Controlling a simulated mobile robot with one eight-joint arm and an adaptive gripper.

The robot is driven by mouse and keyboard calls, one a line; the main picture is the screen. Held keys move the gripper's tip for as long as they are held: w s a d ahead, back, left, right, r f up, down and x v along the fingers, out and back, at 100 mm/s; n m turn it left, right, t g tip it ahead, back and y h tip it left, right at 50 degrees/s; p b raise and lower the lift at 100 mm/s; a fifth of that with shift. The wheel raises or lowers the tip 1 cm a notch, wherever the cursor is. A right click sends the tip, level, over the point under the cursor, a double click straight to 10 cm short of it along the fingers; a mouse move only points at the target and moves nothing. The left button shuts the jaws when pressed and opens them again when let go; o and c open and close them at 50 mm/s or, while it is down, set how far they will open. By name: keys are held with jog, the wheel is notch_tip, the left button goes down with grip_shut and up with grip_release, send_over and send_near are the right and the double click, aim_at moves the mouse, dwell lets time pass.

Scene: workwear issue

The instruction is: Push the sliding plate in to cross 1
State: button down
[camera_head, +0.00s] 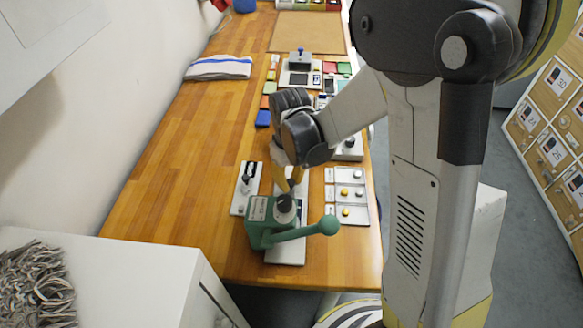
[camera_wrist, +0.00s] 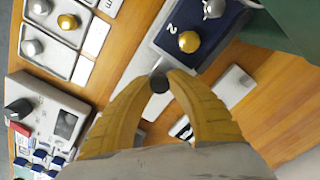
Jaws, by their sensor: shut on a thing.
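My gripper (camera_wrist: 160,84) has yellow fingers closed on a small dark knob (camera_wrist: 160,83) at the near end of the sliding plate. The sliding plate (camera_wrist: 226,40) is dark blue on a pale rail and carries a white "2", a gold stud (camera_wrist: 188,41) and a silver stud (camera_wrist: 213,8). Its far part runs out of the wrist view beside the green press (camera_wrist: 285,25). In the head view my gripper (camera_head: 290,184) is just behind the green press (camera_head: 262,222), and the arm and press hide most of the plate. I cannot make out cross 1.
The press lever (camera_head: 328,225) sticks out to the right. White trays with studs (camera_head: 330,205) lie right of the press, a white board (camera_head: 240,205) to its left. A grey device (camera_wrist: 62,112) stands near my gripper. The table's left side is clear up to a folded cloth (camera_head: 219,68).

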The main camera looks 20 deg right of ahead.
jog(key=shift+s+a, duration=0.3)
jog(key=shift+s, duration=0.4)
jog(key=c, duration=1.2)
grip_release()
notch_tip(320, 180, up, 12)
